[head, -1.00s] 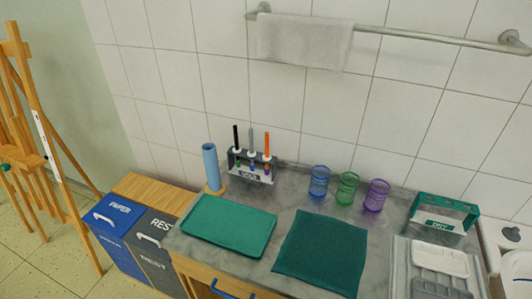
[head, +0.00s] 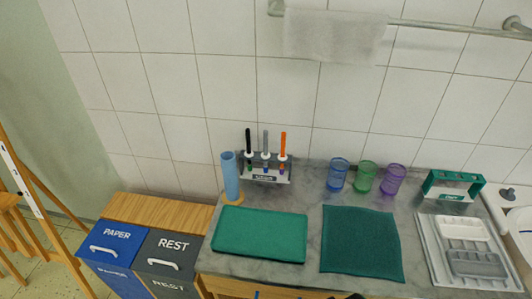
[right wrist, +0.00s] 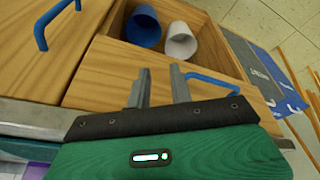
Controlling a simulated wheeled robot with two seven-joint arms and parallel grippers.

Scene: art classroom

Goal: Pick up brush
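Three brushes stand upright in a grey rack (head: 265,177) with a label at the back of the counter, against the tiled wall. One has a black handle (head: 248,140), one a grey handle (head: 266,141) and one an orange handle (head: 283,144). Their lower ends are partly hidden by the rack. My right gripper (right wrist: 159,72) shows in the right wrist view, its two fingers apart with nothing between them. It is over the cabinet front, with no brush in that view. My left gripper is not in view.
A blue roll (head: 230,176) stands left of the rack. A folded green cloth (head: 260,235) and a dark green mat (head: 361,243) lie in front. Coloured glasses (head: 365,177) stand to the right. An open drawer (right wrist: 200,22) holds a blue and a white cup.

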